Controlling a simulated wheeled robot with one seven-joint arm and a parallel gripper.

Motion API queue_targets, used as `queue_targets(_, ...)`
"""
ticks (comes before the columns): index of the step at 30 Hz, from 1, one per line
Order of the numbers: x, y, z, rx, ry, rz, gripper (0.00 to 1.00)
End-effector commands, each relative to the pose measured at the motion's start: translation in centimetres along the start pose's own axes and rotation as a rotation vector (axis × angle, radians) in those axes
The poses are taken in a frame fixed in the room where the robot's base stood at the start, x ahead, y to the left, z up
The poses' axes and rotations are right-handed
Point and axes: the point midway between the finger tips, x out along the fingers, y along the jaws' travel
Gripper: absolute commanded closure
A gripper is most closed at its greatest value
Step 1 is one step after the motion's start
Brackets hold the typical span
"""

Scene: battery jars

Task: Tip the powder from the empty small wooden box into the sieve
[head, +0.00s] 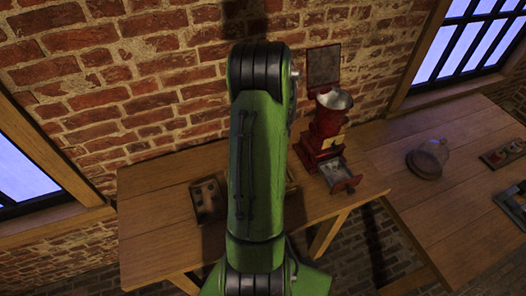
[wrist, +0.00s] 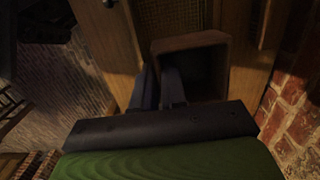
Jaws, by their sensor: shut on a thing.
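In the wrist view, my gripper (wrist: 160,80) is shut on the left wall of a small wooden box (wrist: 190,42). The box's open side faces the camera and its inside is dark, so I cannot tell whether powder is in it. A wood-framed mesh (wrist: 185,14), which looks like the sieve, shows just beyond the box at the top edge. I cannot tell how far the box is above or beside it. In the head view my green arm hides the gripper, the box and most of the sieve.
In the head view, a dark tray-like box (head: 207,200) lies on the wooden table (head: 150,235) left of my arm. A red grinder (head: 325,130) with an open drawer (head: 340,176) stands to the right. A glass dome (head: 428,158) stands on the right table. A brick wall is behind.

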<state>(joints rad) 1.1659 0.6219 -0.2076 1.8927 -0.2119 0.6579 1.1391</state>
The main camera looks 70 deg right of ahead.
Motion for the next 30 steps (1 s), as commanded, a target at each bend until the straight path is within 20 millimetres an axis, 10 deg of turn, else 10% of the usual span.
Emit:
queue_targets(18,1.7,-0.1,2.0,-0.023,1.08,-0.003,1.0)
queue_targets(30,1.9,-0.1,2.5,-0.007,1.302,-0.01,1.0)
